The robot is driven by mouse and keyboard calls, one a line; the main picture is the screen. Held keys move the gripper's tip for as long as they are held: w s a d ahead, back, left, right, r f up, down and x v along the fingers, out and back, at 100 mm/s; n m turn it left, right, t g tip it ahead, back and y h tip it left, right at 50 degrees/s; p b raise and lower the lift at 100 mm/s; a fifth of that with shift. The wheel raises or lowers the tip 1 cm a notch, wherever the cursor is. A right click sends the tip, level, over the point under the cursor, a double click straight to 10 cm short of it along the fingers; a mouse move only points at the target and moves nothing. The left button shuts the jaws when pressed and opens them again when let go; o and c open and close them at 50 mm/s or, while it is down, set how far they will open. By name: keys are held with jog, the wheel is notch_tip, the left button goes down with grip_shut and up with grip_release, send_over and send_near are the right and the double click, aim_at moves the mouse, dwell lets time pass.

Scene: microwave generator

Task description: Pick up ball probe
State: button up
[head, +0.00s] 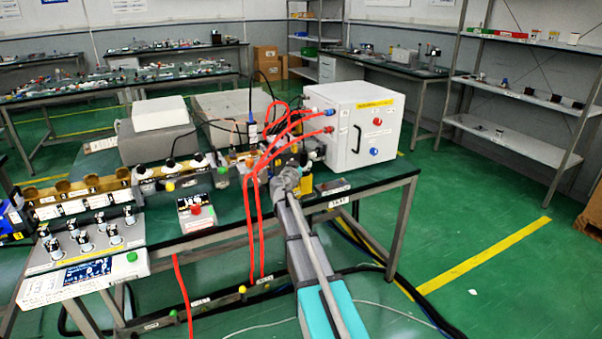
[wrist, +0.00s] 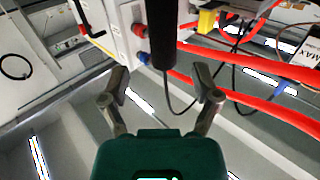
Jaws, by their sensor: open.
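In the wrist view a black cylinder (wrist: 161,30) comes down from the top edge and ends just beyond and between my fingertips. It may be the ball probe's handle; no ball end shows. My gripper (wrist: 160,82) is open, with one finger on each side of the cylinder's line and a clear gap to both. Nothing is between the finger pads. A thin black cable loops behind the cylinder. In the head view my arm reaches to the bench's right part and hides the gripper, and I cannot make out the probe there.
A white box (head: 364,123) with a black handle stands at the bench's right end. Red cables (head: 250,205) run from it across my arm's area and behind the cylinder. A grey instrument (head: 155,140) and a red-button box (head: 197,213) share the green bench (head: 385,183).

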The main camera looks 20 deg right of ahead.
aim_at(303, 159)
jog(key=shift+x, duration=2.55)
jog(key=shift+w+a, duration=0.15)
grip_shut()
